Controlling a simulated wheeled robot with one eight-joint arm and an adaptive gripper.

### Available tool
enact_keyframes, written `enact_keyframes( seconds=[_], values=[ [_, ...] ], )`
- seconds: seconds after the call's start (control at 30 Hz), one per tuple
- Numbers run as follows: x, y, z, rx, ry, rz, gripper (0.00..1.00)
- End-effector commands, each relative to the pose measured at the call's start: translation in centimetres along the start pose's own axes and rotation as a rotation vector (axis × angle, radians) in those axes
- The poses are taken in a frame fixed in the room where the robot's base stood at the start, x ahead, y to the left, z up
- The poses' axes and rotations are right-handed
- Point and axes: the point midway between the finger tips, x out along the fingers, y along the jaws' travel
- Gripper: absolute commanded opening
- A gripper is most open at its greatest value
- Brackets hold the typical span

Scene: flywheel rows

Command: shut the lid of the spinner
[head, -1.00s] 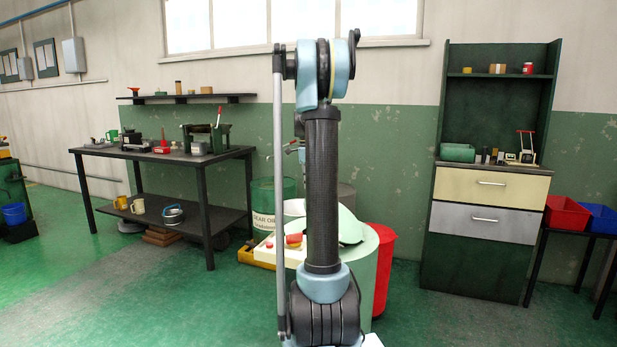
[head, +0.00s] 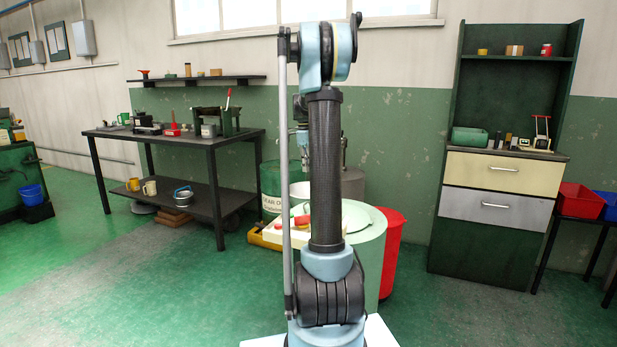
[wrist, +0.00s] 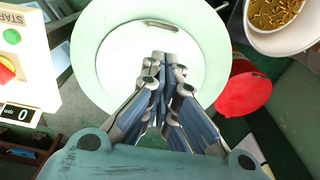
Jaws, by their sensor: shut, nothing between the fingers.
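The spinner (head: 368,250) is a pale green drum behind my arm in the head view, with a pale green round top (head: 368,218). From above in the wrist view, the spinner (wrist: 85,55) shows a wide pale green ring around a white round middle (wrist: 120,50). I cannot tell whether that middle is the lid or the open inside. My gripper (wrist: 165,58) is shut and empty, its fingertips over the white middle; contact is unclear. In the head view my arm hides part of the spinner.
A control box (wrist: 28,65) with a green START button, a red knob and a display reading 0 is beside the spinner. A white bowl of brass-coloured bits (wrist: 285,38) and a red bin (head: 390,255) are close by. A workbench (head: 180,140) and cabinet (head: 495,200) stand farther off.

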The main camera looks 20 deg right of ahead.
Motion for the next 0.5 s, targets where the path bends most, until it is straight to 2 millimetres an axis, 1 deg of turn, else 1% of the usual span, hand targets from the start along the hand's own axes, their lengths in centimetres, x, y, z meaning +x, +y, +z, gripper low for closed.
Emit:
enact_keyframes(
  seconds=[0.03,0.3,0.5],
  values=[
    [-0.6,0.0,1.0,-0.003,0.000,0.000,0.00],
    [-3.8,0.0,5.0,-0.002,0.000,0.000,0.00],
    [-5.4,-0.1,7.0,-0.001,0.000,0.000,0.00]
  ],
)
